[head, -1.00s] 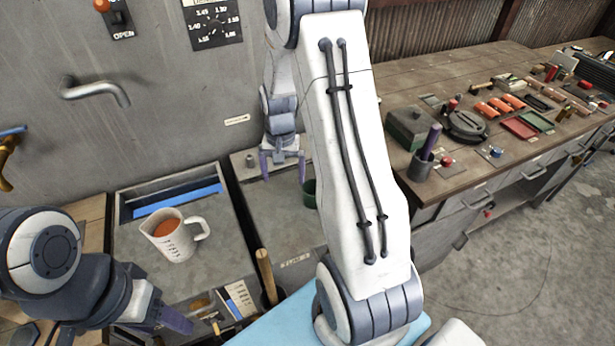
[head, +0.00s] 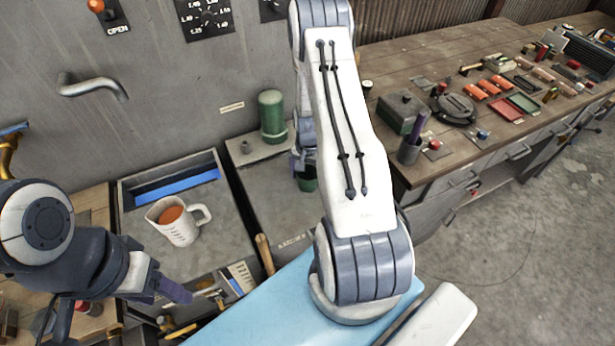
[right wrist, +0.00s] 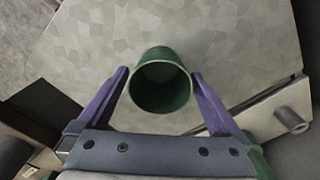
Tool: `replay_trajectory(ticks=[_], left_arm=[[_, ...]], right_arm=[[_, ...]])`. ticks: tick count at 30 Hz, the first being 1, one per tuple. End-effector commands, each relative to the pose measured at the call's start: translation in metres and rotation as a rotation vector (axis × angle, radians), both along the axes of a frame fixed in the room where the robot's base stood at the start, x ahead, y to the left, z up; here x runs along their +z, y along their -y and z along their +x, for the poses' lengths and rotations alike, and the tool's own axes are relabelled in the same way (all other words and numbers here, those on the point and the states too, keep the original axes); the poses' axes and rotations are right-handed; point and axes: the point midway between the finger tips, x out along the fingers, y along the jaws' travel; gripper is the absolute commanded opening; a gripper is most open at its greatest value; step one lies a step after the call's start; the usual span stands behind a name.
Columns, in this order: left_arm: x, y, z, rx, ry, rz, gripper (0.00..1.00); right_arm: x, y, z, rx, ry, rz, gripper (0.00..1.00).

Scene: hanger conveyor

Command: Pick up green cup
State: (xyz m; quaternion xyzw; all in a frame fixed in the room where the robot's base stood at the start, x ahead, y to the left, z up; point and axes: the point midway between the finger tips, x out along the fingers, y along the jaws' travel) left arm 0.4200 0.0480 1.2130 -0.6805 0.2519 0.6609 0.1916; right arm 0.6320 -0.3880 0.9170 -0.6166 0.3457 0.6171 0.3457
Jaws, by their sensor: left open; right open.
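The green cup (right wrist: 160,92) is open-topped and stands on the grey counter; I look into its mouth in the right wrist view. In the head view the cup (head: 307,183) shows only partly, beside my right arm. My right gripper (right wrist: 159,76) is open, with one purple finger on each side of the cup; I cannot tell whether they touch it. In the head view the right gripper (head: 299,162) is mostly hidden behind its own arm. My left gripper (head: 172,290) is open and empty at lower left.
A tall green canister (head: 272,115) stands behind the cup by the wall. A measuring jug (head: 180,228) with orange contents stands at the left, near a sink-like recess. A wooden workbench (head: 445,70) with tools and boxes is at the right.

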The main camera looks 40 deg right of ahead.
Motion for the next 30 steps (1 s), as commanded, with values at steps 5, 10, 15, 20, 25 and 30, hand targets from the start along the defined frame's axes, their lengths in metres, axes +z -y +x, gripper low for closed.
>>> replay_trajectory(ticks=[5,10,15,20,25,30], left_arm=[[0.01,0.0,0.0,-0.002,0.0,0.0,0.59],[0.01,0.0,0.0,-0.002,0.0,0.0,0.59],[0.009,0.0,0.0,-0.002,0.0,0.0,0.59],[0.009,0.0,0.0,-0.002,0.0,0.0,0.59],[0.009,0.0,0.0,-0.001,0.0,0.0,0.59],[0.008,0.0,0.0,-0.001,0.0,0.0,0.59]], right_arm=[[-0.018,0.0,0.0,0.0,-0.001,0.0,1.0],[-0.023,0.0,0.0,0.0,0.001,0.0,1.0],[-0.023,0.0,0.0,0.0,0.001,0.0,0.89],[-0.022,0.0,0.0,0.0,0.001,-0.001,0.27],[-0.022,0.0,0.0,0.0,0.001,-0.001,0.17],[-0.02,0.0,0.001,0.0,0.001,0.0,0.17]])
